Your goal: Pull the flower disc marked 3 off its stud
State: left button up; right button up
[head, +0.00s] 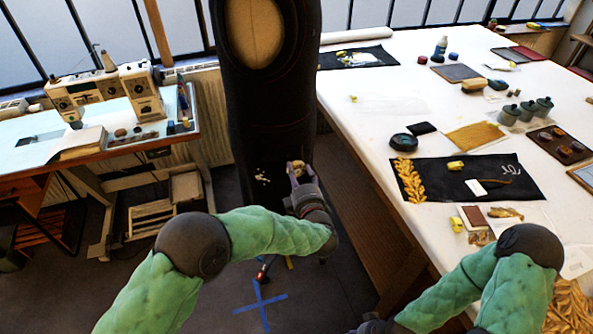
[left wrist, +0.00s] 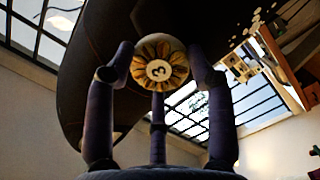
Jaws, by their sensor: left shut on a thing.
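The flower disc marked 3 (left wrist: 158,70) shows gold petals around a pale centre with a dark 3 in the left wrist view. My left gripper (left wrist: 162,72) has its fingers around the disc's rim and is shut on it. In the head view my left gripper (head: 298,178) is at the lower front of the dark dress form (head: 268,110), with a small pale piece at its fingertips. The stud is hidden behind the disc, so I cannot tell whether they touch.
Small pale pieces (head: 262,177) sit on the form left of the gripper. A white table (head: 385,100) with a black cloth (head: 470,178) and many items stands at right. A sewing table (head: 100,140) stands at left. A blue tape cross (head: 260,302) marks the floor.

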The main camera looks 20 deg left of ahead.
pick_arm(q)
jog(key=shift+s+d+r+p, duration=0.45)
jog(key=shift+s+r+p, duration=0.05)
jog(key=shift+r+p, duration=0.1)
jog(key=s+r+p, duration=0.1)
jog(key=s+p, duration=0.5)
jog(key=s, duration=0.8)
jog(key=s+d+r+p, duration=0.1)
jog(key=s+p, duration=0.5)
jog(key=s, duration=0.8)
jog(key=shift+s+d+r, duration=0.25)
jog(key=shift+s+r, duration=0.1)
jog(key=w+a+f+m+t+h, duration=0.1)
jog(key=w+a+f+m+h, duration=0.1)
jog(key=w, duration=0.6)
jog(key=w+a+f+m+t+h, duration=0.1)
jog(key=w+f+m+h, duration=0.3)
jog(key=w, duration=0.4)
jog(key=shift+w+a+f+t+h+b, duration=0.3)
jog(key=shift+w+a+f+h+b, duration=0.25)
jog(key=shift+h, duration=0.75)
